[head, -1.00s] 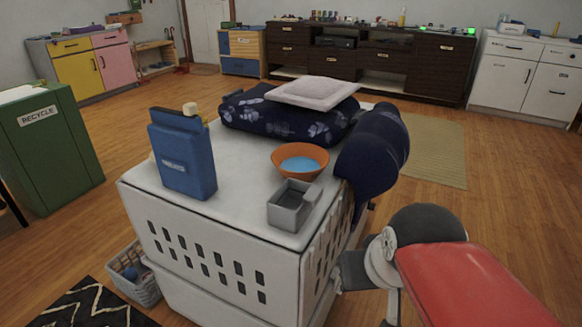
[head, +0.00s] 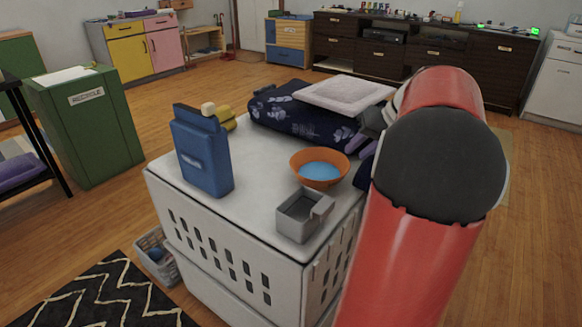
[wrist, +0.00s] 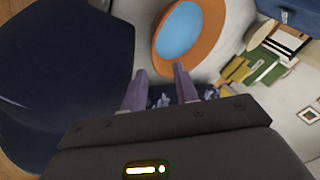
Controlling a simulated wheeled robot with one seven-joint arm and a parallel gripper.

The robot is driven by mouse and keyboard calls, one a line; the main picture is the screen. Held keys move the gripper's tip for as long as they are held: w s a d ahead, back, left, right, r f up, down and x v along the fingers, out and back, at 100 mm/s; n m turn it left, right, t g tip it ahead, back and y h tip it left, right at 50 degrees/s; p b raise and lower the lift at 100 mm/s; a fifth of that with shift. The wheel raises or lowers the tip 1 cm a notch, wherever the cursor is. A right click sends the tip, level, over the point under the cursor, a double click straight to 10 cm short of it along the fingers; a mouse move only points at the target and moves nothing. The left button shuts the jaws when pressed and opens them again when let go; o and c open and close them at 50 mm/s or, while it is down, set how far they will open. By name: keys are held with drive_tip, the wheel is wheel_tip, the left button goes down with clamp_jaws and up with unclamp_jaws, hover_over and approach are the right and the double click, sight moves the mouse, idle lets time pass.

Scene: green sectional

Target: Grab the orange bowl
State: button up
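The orange bowl (head: 299,164), blue inside, sits upright on the white crate's top (head: 255,165) near its right edge. It also shows in the wrist view (wrist: 214,24), just beyond my fingertips. My gripper (wrist: 159,74) is open, its two purple fingers apart with nothing between them. In the head view my gripper (head: 357,144) is behind and to the right of the bowl, partly hidden by my red arm. I cannot tell whether a finger touches the bowl.
A grey open box (head: 292,222) is just in front of the bowl. A blue carton (head: 203,150) stands to the left. A dark patterned cushion (head: 290,112) with a pale pad (head: 343,93) lies behind. A green recycle bin (head: 92,135) stands on the floor at left.

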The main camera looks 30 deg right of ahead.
sight(346, 164)
drive_tip(key=x, duration=0.7)
drive_tip(key=shift+s+d+f, duration=0.15)
drive_tip(key=shift+d+f, duration=0.1)
drive_tip(key=shift+f, duration=0.15)
clamp_jaws()
